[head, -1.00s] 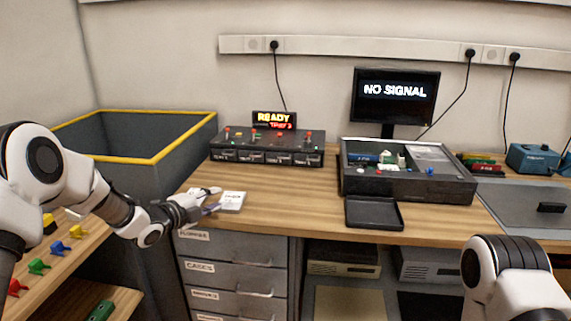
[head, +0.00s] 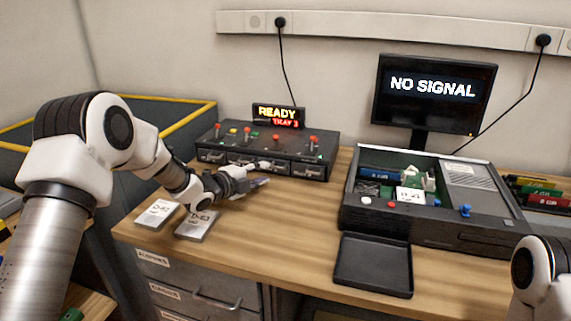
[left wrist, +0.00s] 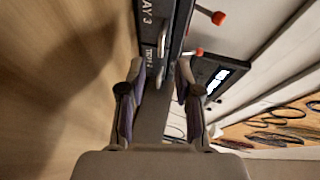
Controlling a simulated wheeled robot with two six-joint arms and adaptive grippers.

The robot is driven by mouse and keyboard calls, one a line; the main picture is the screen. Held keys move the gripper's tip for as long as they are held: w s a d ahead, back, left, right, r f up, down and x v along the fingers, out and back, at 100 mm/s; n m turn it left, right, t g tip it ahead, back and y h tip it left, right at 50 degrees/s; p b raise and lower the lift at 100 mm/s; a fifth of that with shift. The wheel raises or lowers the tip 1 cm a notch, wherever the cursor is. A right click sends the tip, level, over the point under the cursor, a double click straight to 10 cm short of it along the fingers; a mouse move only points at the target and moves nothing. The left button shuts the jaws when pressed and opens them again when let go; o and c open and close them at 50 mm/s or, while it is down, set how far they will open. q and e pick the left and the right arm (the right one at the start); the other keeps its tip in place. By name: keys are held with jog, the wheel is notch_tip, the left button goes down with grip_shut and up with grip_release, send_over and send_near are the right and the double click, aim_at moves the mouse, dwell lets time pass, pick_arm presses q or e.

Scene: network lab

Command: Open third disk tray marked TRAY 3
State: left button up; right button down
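The black disk unit (head: 270,139) stands at the back of the desk, with a row of handled trays along its front. Its display (head: 278,116) reads READY, TRAY 3. In the left wrist view, the TRAY 3 label (left wrist: 147,14) and its handle (left wrist: 163,38) are at the top, partly cut off; the TRAY 4 label (left wrist: 149,56) is below it. My left gripper (head: 262,182) is low over the desk just in front of the unit. Its two fingers (left wrist: 155,95) are apart, with nothing clearly held between them. My right gripper is out of view.
Two labelled disks (head: 196,224) lie at the desk's left front. An opened computer case (head: 478,225) and an empty black tray (head: 373,265) are to the right, below a NO SIGNAL monitor (head: 433,95). Bare desk lies between disks and black tray.

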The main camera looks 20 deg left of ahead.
pick_arm(q)
jog(key=shift+w+d, duration=0.35)
jog(key=shift+w, duration=0.15)
jog(key=x, duration=0.5)
jog(key=shift+f, duration=0.2)
jog(key=shift+w, duration=0.1)
jog(key=shift+r, duration=0.15)
grip_shut()
